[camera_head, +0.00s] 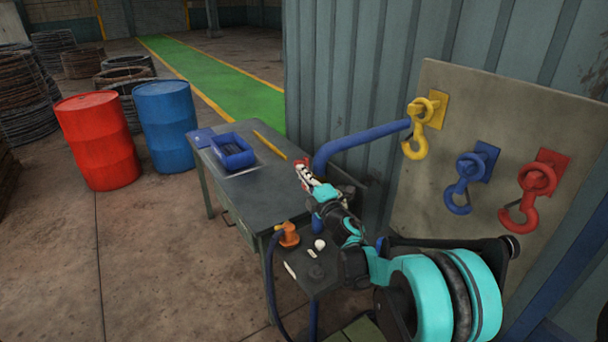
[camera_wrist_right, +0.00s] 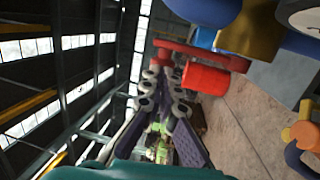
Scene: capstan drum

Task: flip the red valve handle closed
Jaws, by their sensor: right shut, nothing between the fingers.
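The red valve handle (camera_wrist_right: 200,54) shows in the right wrist view as a red bar just beyond my right fingertips, beside a brass-coloured body (camera_wrist_right: 248,30) and blue pipe. In the head view, a small patch of red (camera_head: 301,168) shows at the end of my right gripper (camera_head: 312,182), at the blue pipe's near side. The right gripper (camera_wrist_right: 165,82) is shut with nothing between its fingers. I cannot tell whether it touches the handle. The valve is mostly hidden by the gripper in the head view. My left gripper is out of view.
A grey table (camera_head: 238,190) holds a blue bin (camera_head: 232,155). An orange part (camera_head: 289,236) stands at the table's near end. The blue pipe (camera_head: 360,138) runs in front of a corrugated wall. Hooks hang on a board (camera_head: 440,220) at right. Red (camera_head: 97,140) and blue (camera_head: 165,127) drums stand left.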

